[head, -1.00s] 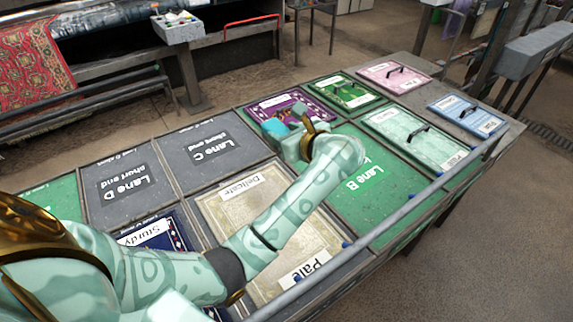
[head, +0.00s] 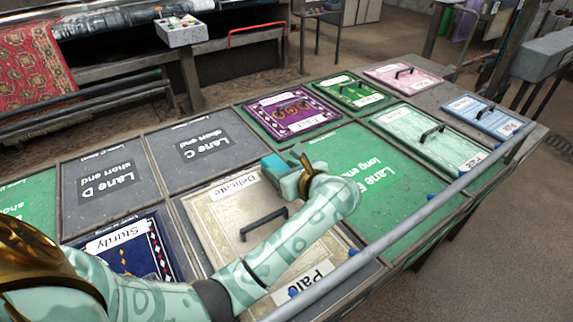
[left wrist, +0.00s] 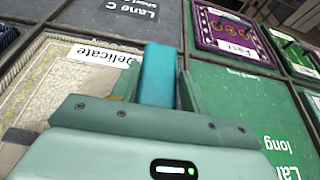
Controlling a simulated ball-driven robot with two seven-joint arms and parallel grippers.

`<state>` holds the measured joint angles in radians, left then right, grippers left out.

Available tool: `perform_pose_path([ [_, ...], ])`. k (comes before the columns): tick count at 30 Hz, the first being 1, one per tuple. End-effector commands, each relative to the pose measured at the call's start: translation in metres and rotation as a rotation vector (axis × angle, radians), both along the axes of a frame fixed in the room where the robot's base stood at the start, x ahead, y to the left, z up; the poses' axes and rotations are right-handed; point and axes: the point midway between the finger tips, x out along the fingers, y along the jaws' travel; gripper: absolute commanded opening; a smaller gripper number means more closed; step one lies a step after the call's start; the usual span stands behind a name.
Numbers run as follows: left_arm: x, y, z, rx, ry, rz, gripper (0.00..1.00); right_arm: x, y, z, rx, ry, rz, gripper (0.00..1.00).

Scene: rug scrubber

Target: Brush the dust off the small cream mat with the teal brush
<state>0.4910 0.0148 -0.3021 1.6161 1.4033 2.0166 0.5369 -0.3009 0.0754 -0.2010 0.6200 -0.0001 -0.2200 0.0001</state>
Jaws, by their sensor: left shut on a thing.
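The cream mat (head: 212,221), labelled Delicate and Pale, lies on the workbench in front of me. A dark handle (head: 263,224) stands on it, and my forearm covers part of its right side. The mat also shows at the left of the left wrist view (left wrist: 70,92). My left gripper (head: 288,177) is above the mat's far right corner, beside the green Lane B panel. It is shut on a teal block-shaped piece, the teal brush (left wrist: 158,75). Bristles are hidden, and I cannot make out dust. My right gripper is not in view.
A purple mat (head: 292,123), a green mat (head: 351,98) and a pale green mat (head: 405,118) with handles lie beyond. A dark blue mat (head: 128,257) lies to the left. A grey rail (head: 420,211) runs along the near edge. Lanes C (head: 205,170) and B (head: 385,205) are mostly clear.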

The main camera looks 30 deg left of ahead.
Motion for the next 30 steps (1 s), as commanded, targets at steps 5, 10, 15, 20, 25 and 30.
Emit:
perform_pose_path([
  [5,0.0,0.0,-0.012,0.0,0.0,0.001,0.2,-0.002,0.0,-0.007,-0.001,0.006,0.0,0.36],
  [10,0.0,0.0,-0.01,0.001,-0.001,0.0,0.2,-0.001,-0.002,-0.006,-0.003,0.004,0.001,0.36],
  [15,0.0,0.0,-0.01,0.001,-0.001,0.0,0.2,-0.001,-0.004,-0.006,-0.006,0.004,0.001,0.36],
  [20,0.0,0.0,-0.013,0.0,0.0,0.0,0.2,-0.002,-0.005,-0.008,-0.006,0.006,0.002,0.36],
  [25,0.0,0.0,-0.018,0.0,0.0,0.0,0.2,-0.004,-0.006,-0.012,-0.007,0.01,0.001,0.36],
  [30,0.0,0.0,-0.024,0.0,0.001,0.0,0.2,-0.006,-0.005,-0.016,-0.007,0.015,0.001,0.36],
])
